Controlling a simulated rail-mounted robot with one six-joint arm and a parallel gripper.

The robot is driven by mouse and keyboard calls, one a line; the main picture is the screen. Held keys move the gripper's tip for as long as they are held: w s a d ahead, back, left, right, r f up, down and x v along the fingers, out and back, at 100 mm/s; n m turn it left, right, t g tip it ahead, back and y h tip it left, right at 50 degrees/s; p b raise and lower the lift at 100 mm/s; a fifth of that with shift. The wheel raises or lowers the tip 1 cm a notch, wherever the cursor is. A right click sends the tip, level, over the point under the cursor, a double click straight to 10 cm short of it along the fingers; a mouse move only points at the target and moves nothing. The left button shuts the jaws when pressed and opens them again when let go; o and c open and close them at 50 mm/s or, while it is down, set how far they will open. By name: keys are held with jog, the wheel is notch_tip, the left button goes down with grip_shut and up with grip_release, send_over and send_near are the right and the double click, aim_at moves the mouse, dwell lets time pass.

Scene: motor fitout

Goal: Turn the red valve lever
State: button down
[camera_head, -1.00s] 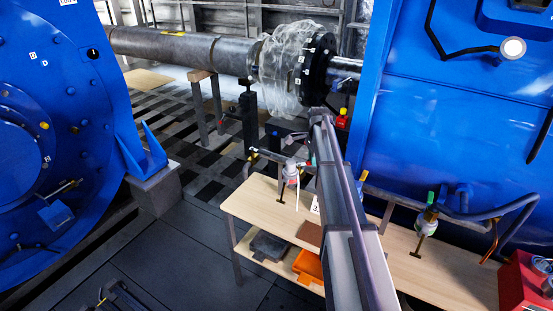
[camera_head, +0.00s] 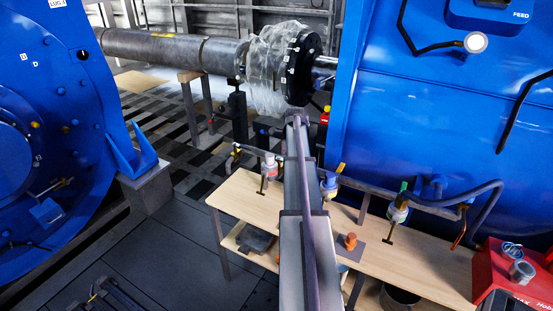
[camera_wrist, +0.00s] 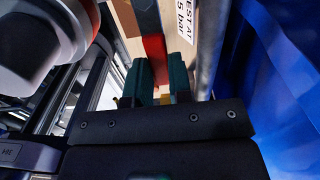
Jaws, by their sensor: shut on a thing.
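The red lever (camera_wrist: 154,48) shows in the wrist view as a red bar running up between my fingers, with a dark part beyond it. My gripper (camera_wrist: 158,82) has teal fingers, one on each side of the red bar, and is shut on it. A pale rounded fitting with a red ring (camera_wrist: 40,45) fills the upper left of the wrist view. In the head view my arm covers the gripper and the lever, so the turn of the lever cannot be told there.
Other valves stand along the pipe: a pale one (camera_head: 268,172), a blue one with a yellow handle (camera_head: 329,186) and a green-topped one (camera_head: 398,208). Below is a wooden bench (camera_head: 350,225) with a red toolbox (camera_head: 498,275). A blue housing (camera_head: 440,120) rises closely to the right.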

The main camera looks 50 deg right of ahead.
jog(key=shift+a, duration=0.1)
dwell(0.4)
jog(key=c, duration=1)
grip_release()
notch_tip(320, 180, up, 11)
jog(key=p, duration=1)
jog(key=shift+f+p, duration=0.1)
jog(key=shift+p, duration=0.3)
